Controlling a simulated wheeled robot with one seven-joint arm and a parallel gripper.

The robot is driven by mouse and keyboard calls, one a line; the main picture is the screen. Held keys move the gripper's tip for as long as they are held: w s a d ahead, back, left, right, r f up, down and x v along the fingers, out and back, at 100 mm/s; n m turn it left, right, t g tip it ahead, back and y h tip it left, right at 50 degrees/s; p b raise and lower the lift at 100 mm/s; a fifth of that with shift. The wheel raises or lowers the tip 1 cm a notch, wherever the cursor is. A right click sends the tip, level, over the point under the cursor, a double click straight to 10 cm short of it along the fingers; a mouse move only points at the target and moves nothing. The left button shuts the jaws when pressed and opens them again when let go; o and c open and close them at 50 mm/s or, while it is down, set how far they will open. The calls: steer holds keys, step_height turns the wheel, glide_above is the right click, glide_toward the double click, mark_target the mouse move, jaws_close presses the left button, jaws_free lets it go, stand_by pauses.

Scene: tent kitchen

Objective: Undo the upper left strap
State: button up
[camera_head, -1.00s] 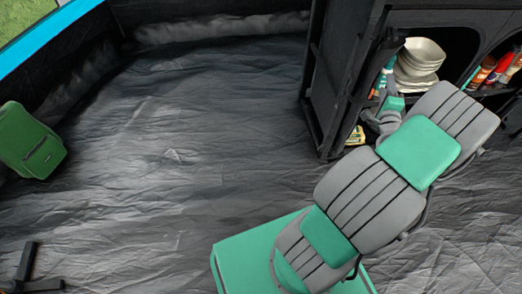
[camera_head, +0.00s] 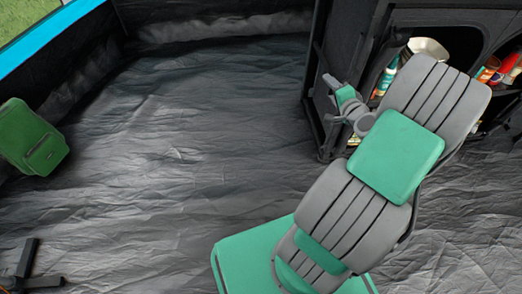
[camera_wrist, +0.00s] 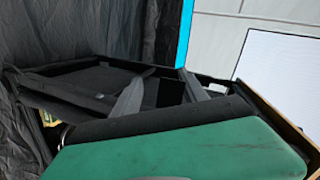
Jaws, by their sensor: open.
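The black fabric cabinet (camera_head: 322,45) stands at the upper right of the head view, with open shelf bays facing right. My gripper (camera_head: 329,98) is in front of its left side panel, fingers pointing left. In the wrist view my gripper (camera_wrist: 161,90) shows two grey fingers spread apart with nothing clearly held between them. The cabinet's black frame (camera_wrist: 75,85) lies just beyond and around the fingers. A dark patch (camera_wrist: 170,93) shows between the fingers. I cannot tell whether it is the upper left strap, and I cannot make out the strap surely in either view.
White bowls (camera_head: 430,47) and red bottles (camera_head: 490,72) stand in the cabinet bays, partly hidden by my arm. A dark stand leg (camera_head: 28,262) is at the lower left. The floor between is clear.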

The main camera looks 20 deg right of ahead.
steer(key=w+a+f+n+g+y+b, duration=0.1)
steer(key=a+n+g+y, duration=0.3)
steer(key=a, duration=0.6)
steer(key=a+f+n+g+b, duration=0.1)
steer(key=a+f+n+g, duration=0.1)
steer(key=a+n, duration=0.5)
steer(key=s+a+n+g+h+b, duration=0.1)
steer(key=s+a+n+g, duration=0.3)
steer(key=s+a, duration=0.8)
steer(key=shift+s+a+r+g+b, duration=0.15)
steer(key=shift+s+r+g+b, duration=0.2)
steer(key=shift+s+g, duration=0.55)
